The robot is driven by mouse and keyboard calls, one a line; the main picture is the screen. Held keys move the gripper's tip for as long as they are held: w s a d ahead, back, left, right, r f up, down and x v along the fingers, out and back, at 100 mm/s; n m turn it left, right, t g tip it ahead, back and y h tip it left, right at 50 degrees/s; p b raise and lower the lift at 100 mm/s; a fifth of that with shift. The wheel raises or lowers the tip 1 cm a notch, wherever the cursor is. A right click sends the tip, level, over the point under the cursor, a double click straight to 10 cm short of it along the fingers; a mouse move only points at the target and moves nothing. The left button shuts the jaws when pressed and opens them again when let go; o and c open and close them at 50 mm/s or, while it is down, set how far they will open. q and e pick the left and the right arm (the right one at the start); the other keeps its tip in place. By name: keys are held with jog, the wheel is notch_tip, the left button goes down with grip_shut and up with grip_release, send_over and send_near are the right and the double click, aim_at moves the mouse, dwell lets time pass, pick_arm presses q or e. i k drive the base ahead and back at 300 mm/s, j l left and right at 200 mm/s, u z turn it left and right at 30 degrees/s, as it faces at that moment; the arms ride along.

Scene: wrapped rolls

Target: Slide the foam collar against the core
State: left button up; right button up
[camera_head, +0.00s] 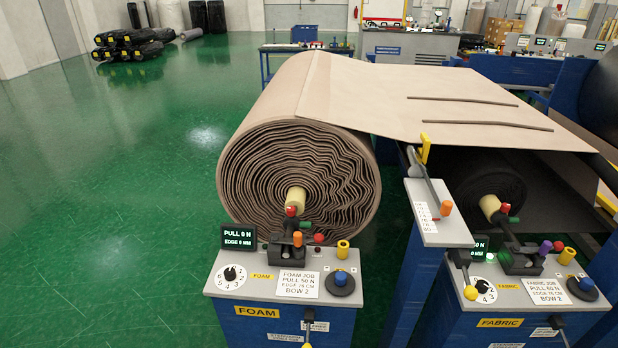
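The big beige foam roll (300,178) stands at the middle, its layers wavy at the near end. The pale yellow core (296,197) sticks out of its centre. In front is the grey-topped foam station (262,291). A black fixture (286,250) with a red-tipped lever stands on it, just below the core end. It partly overlaps the core in view; I cannot tell whether they touch. No part is labelled as a collar, so I cannot tell which piece is the foam collar. A yellow hollow cylinder (343,249) stands at the station's back right. Neither gripper is in view.
The foam station screen (239,237) reads PULL 0 N. A beige sheet (455,100) with two dark strips runs right from the roll. A scale post (437,212) and the fabric station (525,291) stand right.

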aim_at(295, 219)
jog(key=i+u, duration=0.35)
jog(key=i, duration=0.2)
jog(key=i+l+u, duration=0.1)
jog(key=i+u, duration=0.25)
jog(key=i, duration=0.2)
jog(key=i+l+u, duration=0.35)
jog(key=i, duration=0.15)
jog(key=j, duration=0.1)
